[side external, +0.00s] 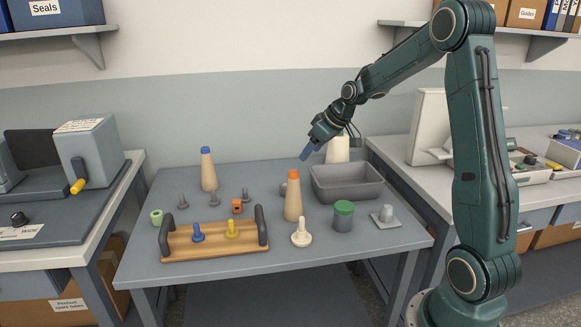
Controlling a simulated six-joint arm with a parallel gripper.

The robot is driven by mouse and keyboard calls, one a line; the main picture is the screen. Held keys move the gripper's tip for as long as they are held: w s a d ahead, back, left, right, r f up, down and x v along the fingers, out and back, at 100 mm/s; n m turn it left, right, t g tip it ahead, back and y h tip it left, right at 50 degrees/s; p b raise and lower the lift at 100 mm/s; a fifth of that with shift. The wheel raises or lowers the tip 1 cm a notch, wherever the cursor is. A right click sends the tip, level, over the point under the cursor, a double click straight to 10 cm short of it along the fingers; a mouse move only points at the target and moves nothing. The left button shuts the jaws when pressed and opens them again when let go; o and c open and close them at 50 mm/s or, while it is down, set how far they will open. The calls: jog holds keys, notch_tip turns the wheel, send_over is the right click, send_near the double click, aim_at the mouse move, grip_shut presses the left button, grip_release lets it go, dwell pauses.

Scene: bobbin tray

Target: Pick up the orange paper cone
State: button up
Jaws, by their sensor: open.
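The orange paper cone (293,197) stands upright on the grey table, right of the wooden tray; its body is tan and its tip orange. My gripper (306,153) is in the air above the table, up and to the right of the cone's tip, and apart from it. It points down to the left. The jaws are open, and I see nothing held between them, though they are small in this view.
A tan cone with a blue tip (208,171) stands at the back left. A wooden tray (190,253) with dark handles holds blue and yellow pegs. A grey bin (347,185), a green-lidded jar (343,217) and a cream peg (301,235) stand near the orange-tipped cone.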

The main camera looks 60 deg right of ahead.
aim_at(291, 176)
jog(key=shift+w+f, duration=0.1)
jog(key=shift+x, duration=4.15)
jog(key=shift+x, duration=2.65)
grip_shut()
jog(key=shift+r, duration=0.2)
